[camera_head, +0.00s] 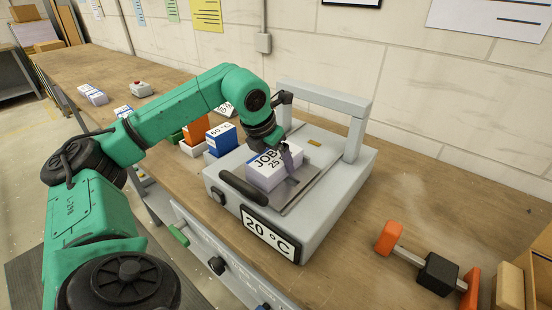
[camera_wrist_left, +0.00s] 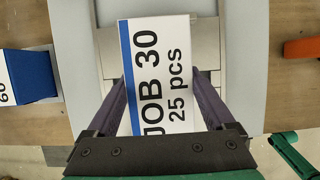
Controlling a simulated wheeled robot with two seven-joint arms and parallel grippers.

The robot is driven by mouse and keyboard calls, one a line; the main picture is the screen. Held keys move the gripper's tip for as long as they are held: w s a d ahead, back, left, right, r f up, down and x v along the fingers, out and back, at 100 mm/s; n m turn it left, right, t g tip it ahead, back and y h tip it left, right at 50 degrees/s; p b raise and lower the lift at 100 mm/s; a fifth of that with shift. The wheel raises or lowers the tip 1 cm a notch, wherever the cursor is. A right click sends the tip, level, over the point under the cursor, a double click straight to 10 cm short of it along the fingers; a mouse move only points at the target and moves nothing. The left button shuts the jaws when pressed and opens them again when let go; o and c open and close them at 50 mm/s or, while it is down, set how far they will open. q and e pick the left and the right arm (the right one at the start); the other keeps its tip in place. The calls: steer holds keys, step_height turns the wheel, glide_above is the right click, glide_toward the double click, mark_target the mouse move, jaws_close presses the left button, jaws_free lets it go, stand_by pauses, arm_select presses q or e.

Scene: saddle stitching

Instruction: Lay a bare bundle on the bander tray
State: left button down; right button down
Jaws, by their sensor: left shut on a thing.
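The bundle (camera_head: 272,172) is a white block of sheets with a blue stripe; its top reads "JOB 30, 25 pcs" in the left wrist view (camera_wrist_left: 165,60). I see no band around it. My left gripper (camera_head: 286,152) is shut on it, with one dark finger on each side in the left wrist view. The bander's display (camera_head: 268,234) reads 20 °C. My right gripper is out of view.
Blue (camera_head: 222,139) and orange (camera_head: 196,131) blocks stand left of the bander, behind my left arm. More white bundles (camera_head: 92,94) lie at the far left. An orange-and-black tool (camera_head: 437,274) and cardboard boxes (camera_head: 510,288) are at the right front.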

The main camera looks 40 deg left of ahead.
arm_select(q)
jaws_free()
steer(key=shift+r, duration=0.1)
steer(key=shift+s+r, duration=0.15)
steer(key=shift+r, duration=0.2)
steer(key=w+r+p+v, duration=0.1)
steer(key=p+v, duration=0.9)
steer(key=v, duration=1.1)
steer(key=shift+w, duration=0.75)
